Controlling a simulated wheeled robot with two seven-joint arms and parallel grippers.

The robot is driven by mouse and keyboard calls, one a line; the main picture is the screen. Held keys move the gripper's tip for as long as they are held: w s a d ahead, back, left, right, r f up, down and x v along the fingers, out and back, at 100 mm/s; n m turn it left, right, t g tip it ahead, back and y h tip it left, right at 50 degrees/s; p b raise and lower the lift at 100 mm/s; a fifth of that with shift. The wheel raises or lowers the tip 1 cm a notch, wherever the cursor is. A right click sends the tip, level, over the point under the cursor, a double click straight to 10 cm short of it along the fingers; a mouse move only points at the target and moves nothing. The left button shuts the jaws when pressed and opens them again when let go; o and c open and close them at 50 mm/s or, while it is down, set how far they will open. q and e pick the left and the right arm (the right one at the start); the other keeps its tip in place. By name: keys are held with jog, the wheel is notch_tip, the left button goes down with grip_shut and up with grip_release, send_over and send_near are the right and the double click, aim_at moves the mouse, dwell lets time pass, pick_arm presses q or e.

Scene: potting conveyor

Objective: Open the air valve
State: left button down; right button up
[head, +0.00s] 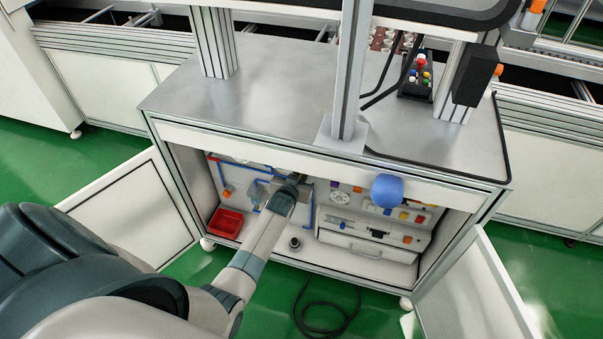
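My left arm reaches from the lower left into an open cabinet (318,140) under a metal worktop. Its gripper (296,180) is at the back panel, near the blue air piping (312,207). The fingers are small and dark, and I cannot tell whether they are open or shut, or touch anything. I cannot make out the air valve for certain; the gripper and wrist cover part of the panel there. An orange fitting (227,194) sits on the piping to the left. My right gripper is not in view.
Both cabinet doors (135,212) stand open. A rounded blue object (387,190) shows before the opening. A black cable (325,318) lies on the green floor.

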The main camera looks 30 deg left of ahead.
pick_arm(q)
jog(key=c, duration=1.8)
grip_release()
jog(key=shift+s, duration=0.1)
jog(key=v, duration=1.7)
jog(key=shift+s+p, duration=0.15)
jog(key=shift+p, duration=0.2)
jog(key=s+d+f+m+g+h, duration=0.1)
jog(key=s+d+f, duration=0.15)
jog(key=f, duration=0.35)
jog(key=s+d+f+m+g+h, duration=0.1)
jog(key=s+d+f, duration=0.1)
jog(key=d+f, duration=0.3)
jog(key=s+d+f+m+g+h, duration=0.1)
jog(key=s+d+f, duration=0.4)
jog(key=s+f, duration=0.5)
jog(key=s+d+f+m+g+h, duration=0.1)
jog(key=s+d+f, duration=0.4)
jog(key=s+f, duration=0.6)
jog(key=shift+s+f+m+g+h, duration=0.2)
jog(key=shift+f+m+g+h, duration=0.35)
jog(key=shift+g, duration=0.65)
jog(key=shift+f, duration=0.1)
